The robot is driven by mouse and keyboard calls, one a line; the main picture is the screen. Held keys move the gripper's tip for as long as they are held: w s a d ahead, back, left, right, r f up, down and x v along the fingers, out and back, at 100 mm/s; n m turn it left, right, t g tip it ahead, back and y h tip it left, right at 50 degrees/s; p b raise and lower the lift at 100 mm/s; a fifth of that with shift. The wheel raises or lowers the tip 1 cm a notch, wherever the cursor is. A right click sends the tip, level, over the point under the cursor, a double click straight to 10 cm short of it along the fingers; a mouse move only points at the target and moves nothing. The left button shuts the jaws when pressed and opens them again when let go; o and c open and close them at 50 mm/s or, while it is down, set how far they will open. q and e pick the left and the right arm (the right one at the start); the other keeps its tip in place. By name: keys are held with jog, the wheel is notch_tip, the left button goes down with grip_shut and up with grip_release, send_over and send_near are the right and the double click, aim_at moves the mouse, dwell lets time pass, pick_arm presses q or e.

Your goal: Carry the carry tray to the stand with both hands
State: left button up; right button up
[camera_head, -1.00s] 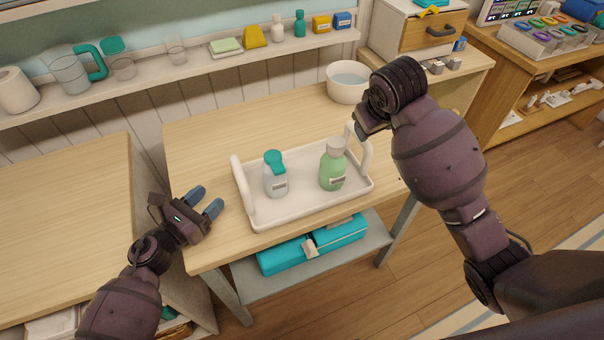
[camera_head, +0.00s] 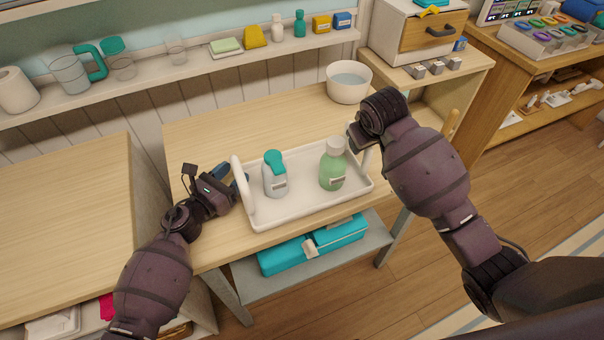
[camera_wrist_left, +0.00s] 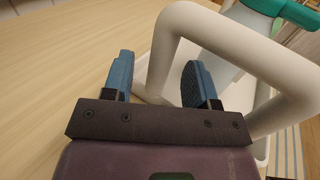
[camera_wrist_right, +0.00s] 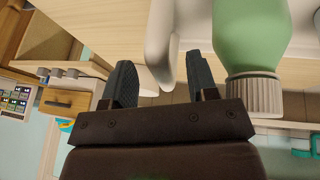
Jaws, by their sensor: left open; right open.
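The white carry tray (camera_head: 310,208) stands on the wooden table with an upright handle at each end. On it stand a clear bottle with a teal cap (camera_head: 275,177) and a green bottle with a pale cap (camera_head: 333,168). My left gripper (camera_head: 238,179) is open at the tray's left handle (camera_head: 243,192); in the left wrist view that handle (camera_wrist_left: 165,50) shows between and beyond the open fingers (camera_wrist_left: 158,80). My right gripper (camera_wrist_right: 158,85) is open at the right handle (camera_wrist_right: 161,45), which shows between its fingers. In the head view my right arm partly hides this handle.
A white bowl of water (camera_head: 348,84) stands at the table's back right. A wall shelf (camera_head: 190,63) with cups and bottles runs behind. The table left of the tray is clear.

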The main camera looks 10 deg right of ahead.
pick_arm(q)
jog(key=shift+x, duration=1.05)
pick_arm(e)
jog(key=shift+x, duration=1)
pick_arm(q)
grip_shut()
pick_arm(e)
grip_shut()
